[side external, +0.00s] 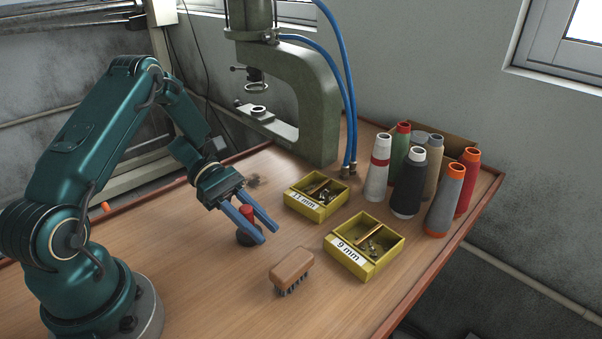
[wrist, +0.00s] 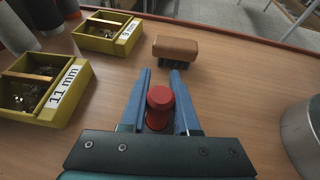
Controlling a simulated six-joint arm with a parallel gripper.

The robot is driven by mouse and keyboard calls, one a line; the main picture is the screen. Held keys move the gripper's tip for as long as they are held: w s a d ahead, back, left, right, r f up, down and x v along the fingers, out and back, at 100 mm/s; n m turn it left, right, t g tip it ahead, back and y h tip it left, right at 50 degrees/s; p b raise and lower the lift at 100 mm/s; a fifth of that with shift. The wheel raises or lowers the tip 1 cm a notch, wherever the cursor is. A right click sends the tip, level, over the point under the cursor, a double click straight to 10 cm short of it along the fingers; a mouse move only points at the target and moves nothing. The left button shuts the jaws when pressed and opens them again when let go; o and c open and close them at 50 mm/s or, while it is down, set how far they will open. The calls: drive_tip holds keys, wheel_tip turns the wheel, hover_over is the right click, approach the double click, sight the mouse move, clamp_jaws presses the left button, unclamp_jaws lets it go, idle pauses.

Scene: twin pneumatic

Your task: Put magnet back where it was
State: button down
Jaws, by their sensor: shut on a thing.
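The magnet (side external: 247,212) has a red knob on a dark round base. It stands upright between the two blue fingers of my gripper (side external: 268,234), which are shut on it. Its base is at or just above the wooden table; I cannot tell which. In the wrist view the red knob (wrist: 160,98) sits between the fingers of my gripper (wrist: 161,72), and the fingers hide part of the base.
A brush with a wooden back (side external: 291,267) lies in front of the fingertips. Yellow boxes marked 11 mm (side external: 305,207) and 9 mm (side external: 351,262) hold small metal parts. Several thread cones (side external: 408,185) stand behind them. A green press (side external: 318,110) stands at the back. The front table is clear.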

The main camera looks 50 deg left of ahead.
drive_tip(key=c, duration=0.7)
unclamp_jaws()
drive_tip(key=shift+f, duration=0.1)
drive_tip(key=shift+o, duration=0.2)
